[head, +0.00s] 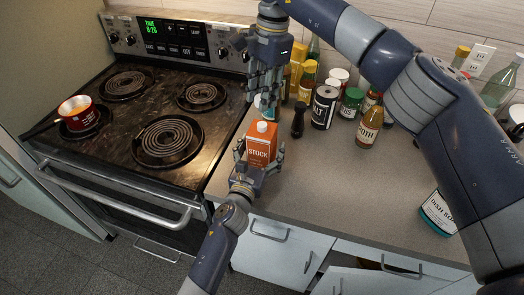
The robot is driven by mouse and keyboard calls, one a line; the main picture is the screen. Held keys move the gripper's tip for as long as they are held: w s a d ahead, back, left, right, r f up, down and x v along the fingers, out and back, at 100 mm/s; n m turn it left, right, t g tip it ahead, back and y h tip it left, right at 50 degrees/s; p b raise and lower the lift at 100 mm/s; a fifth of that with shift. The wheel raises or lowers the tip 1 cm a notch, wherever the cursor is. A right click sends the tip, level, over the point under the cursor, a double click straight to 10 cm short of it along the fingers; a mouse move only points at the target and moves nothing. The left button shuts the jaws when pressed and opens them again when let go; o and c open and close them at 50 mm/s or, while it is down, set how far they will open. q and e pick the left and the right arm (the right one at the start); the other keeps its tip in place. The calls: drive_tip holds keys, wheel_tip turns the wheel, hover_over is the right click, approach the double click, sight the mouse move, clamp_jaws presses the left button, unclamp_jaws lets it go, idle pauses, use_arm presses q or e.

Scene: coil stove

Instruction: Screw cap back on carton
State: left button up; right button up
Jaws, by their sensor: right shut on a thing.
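The orange stock carton (260,146) stands upright at the counter's front left, beside the stove. A white round piece shows on its top; I cannot tell if it is the bare spout. My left gripper (260,155) comes from below, with a finger against each side of the carton. My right gripper (264,104) points down just above the carton top. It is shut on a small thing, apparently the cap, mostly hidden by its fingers.
Bottles and jars crowd the counter behind, including a black pepper mill (298,120), a dark can (324,107) and a broth bottle (369,127). The coil stove (130,115) holds a red pan (76,112). The front counter (330,190) is clear. A dish soap bottle (438,214) is at right.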

sight(262, 124)
use_arm(q)
drive_tip(key=c, duration=1.6)
use_arm(e)
drive_tip(key=shift+f, duration=2.5)
drive_tip(key=shift+f, duration=0.9)
drive_tip(key=shift+f, duration=0.5)
